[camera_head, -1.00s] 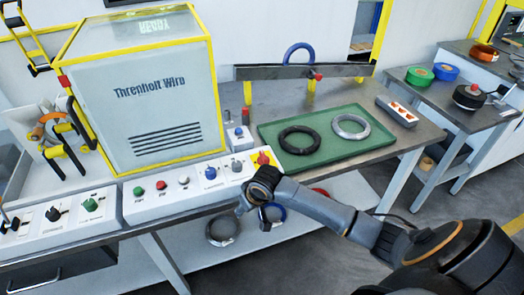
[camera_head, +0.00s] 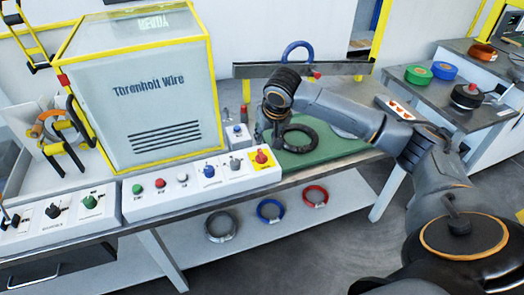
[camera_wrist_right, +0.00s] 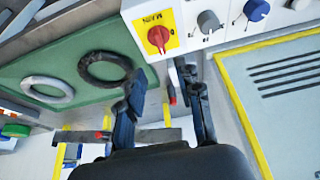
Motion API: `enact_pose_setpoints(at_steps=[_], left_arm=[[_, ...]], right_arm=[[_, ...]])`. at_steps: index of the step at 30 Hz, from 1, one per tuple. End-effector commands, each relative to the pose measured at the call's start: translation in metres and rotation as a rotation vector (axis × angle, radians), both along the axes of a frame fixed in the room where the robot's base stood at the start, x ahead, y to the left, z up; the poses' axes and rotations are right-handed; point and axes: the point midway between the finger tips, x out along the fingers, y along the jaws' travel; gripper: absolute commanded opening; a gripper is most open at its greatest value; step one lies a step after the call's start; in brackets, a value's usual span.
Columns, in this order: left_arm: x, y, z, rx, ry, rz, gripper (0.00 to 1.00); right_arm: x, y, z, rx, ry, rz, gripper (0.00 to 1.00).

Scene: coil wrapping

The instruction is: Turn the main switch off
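The main switch is a red knob (camera_head: 261,157) on a yellow plate, at the right end of the white control panel (camera_head: 150,208) in the head view. In the right wrist view the red knob (camera_wrist_right: 158,38) shows near the top, beside the lettering "MAIN". My right gripper (camera_head: 270,132) hangs just behind and above the switch in the head view. In the right wrist view its two dark fingers (camera_wrist_right: 164,88) are apart, with nothing between them, and the knob lies beyond the tips, not touched. My left gripper is out of view.
Other knobs and buttons line the panel, including a blue knob (camera_head: 209,171). A green tray (camera_head: 300,157) holding a black coil (camera_head: 300,138) lies behind the switch. A wire machine (camera_head: 150,90) stands left. Coils lie on the lower shelf, including a red one (camera_head: 316,196).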

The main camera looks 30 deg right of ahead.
Motion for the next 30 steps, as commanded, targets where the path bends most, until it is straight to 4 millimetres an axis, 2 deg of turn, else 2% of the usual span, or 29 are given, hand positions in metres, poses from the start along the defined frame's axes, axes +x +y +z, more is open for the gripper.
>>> enact_pose_setpoints(at_steps=[9, 15, 21, 29, 30], left_arm=[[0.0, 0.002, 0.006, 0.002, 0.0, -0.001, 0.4], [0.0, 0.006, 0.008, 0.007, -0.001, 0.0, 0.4], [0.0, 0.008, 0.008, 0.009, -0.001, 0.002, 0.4], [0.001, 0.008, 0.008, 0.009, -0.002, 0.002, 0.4], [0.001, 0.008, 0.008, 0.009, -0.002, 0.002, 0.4]], right_arm=[[0.025, -0.006, -0.064, -0.001, 0.003, 0.001, 0.35], [0.037, -0.008, -0.091, 0.0, 0.001, 0.001, 0.35], [0.041, -0.009, -0.102, -0.002, -0.001, 0.004, 0.35], [0.041, -0.01, -0.103, -0.001, -0.001, 0.003, 0.35], [0.041, -0.01, -0.103, -0.001, -0.001, 0.003, 0.27]])
